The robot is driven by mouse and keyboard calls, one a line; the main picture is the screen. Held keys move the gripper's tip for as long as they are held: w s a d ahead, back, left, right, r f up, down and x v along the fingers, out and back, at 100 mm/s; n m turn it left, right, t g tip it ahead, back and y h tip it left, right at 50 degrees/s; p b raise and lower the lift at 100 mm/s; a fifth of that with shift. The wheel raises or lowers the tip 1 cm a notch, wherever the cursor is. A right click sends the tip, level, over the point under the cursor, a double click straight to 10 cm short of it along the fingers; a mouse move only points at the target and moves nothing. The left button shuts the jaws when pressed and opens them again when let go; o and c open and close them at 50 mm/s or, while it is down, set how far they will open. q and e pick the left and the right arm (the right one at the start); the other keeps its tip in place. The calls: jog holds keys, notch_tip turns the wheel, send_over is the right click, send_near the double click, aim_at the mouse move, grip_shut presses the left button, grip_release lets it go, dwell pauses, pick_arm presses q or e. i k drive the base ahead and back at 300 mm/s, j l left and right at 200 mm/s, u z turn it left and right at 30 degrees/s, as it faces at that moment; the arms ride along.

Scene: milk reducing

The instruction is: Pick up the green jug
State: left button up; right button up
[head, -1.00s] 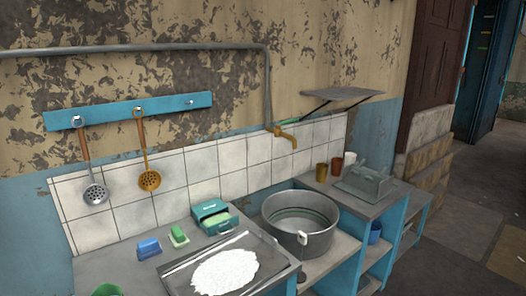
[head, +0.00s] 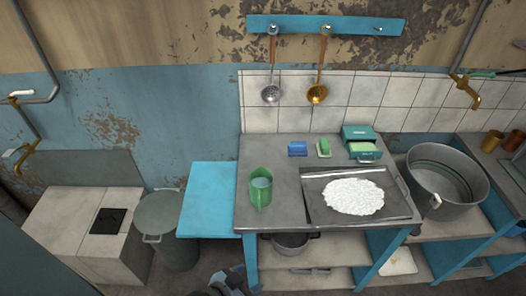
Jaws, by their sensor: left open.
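The green jug (head: 260,194) stands upright on the left part of the grey counter (head: 270,160), with a pale content or inside showing at its open top. My left gripper (head: 229,275) shows at the bottom edge, below and a little left of the jug and clear of it. It is small and partly cut off, with its jaws apart and nothing between them. My right gripper is out of view.
A tray with white powder (head: 354,197) lies right of the jug. Behind are a blue block (head: 297,149), a green block (head: 324,148) and a teal box (head: 360,146). A large metal pot (head: 447,178) stands right. A lidded bin (head: 162,225) and blue side shelf (head: 208,198) are left.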

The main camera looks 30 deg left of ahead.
aim_at(261, 180)
jog(key=u, duration=0.9)
